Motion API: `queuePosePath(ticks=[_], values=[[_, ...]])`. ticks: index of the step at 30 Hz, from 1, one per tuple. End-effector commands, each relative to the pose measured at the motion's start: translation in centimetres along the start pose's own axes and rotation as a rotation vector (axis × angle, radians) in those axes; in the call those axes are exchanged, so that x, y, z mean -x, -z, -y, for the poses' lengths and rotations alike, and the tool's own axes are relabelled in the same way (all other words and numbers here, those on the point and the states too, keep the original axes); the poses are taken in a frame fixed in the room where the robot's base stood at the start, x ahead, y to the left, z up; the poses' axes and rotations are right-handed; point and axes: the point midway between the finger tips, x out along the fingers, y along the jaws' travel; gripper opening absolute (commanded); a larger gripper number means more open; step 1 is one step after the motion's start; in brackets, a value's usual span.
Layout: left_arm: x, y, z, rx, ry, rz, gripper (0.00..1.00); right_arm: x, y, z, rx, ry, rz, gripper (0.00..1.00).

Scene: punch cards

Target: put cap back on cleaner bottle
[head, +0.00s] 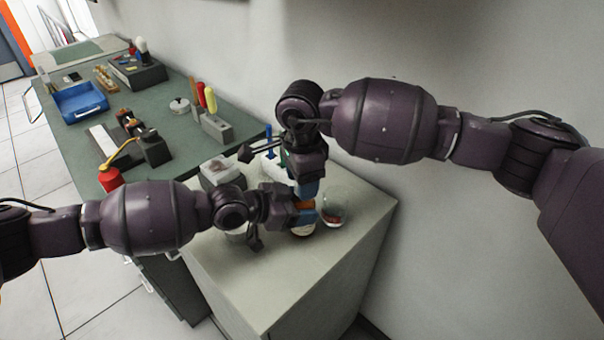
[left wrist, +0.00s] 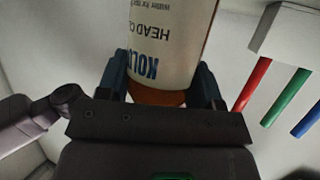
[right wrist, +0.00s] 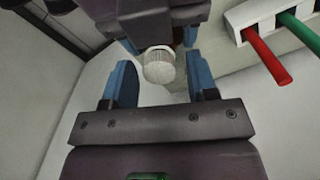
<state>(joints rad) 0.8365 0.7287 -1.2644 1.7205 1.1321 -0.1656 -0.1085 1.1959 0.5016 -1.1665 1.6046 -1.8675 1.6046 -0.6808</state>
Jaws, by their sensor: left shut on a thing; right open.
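The cleaner bottle (left wrist: 170,45), white with blue and dark lettering and an orange band, is between the fingers of my left gripper (left wrist: 165,82); its lettering appears upside down. In the head view my left gripper (head: 290,214) is shut on it above the near cabinet top, mostly covering it. A white ribbed round piece (right wrist: 159,66) that looks like the cap shows just beyond the fingertips of my right gripper (right wrist: 163,80). I cannot tell whether it sits on the bottle. My right gripper (head: 306,192) is open and empty, directly above the left one.
A clear beaker (head: 336,204) with something red inside stands right of the grippers. A white rack (right wrist: 250,15) with coloured rods is close behind. The front of the cabinet top (head: 270,290) is clear.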

Motion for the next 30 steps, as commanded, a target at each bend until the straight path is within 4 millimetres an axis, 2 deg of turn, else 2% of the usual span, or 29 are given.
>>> queuePosePath(ticks=[5,12,15,19,30], values=[[0.0,0.09,0.01,-0.001,0.0,-0.002,0.0,0.01,-0.01,-0.01,0.0,0.0,0.0,0.51],[0.0,0.09,0.01,-0.001,0.0,-0.002,0.0,0.02,-0.01,-0.01,0.0,0.0,0.0,0.14],[0.0,0.09,0.01,-0.001,0.0,-0.002,0.0,0.02,-0.01,-0.01,0.0,0.0,0.0,0.03],[0.0,0.09,0.0,-0.001,0.0,-0.002,0.0,0.03,-0.01,0.0,-0.02,0.0,0.0,0.03],[0.0,0.09,-0.02,-0.001,0.0,-0.002,0.0,0.02,0.0,0.0,-0.283,0.0,0.0,0.03]])
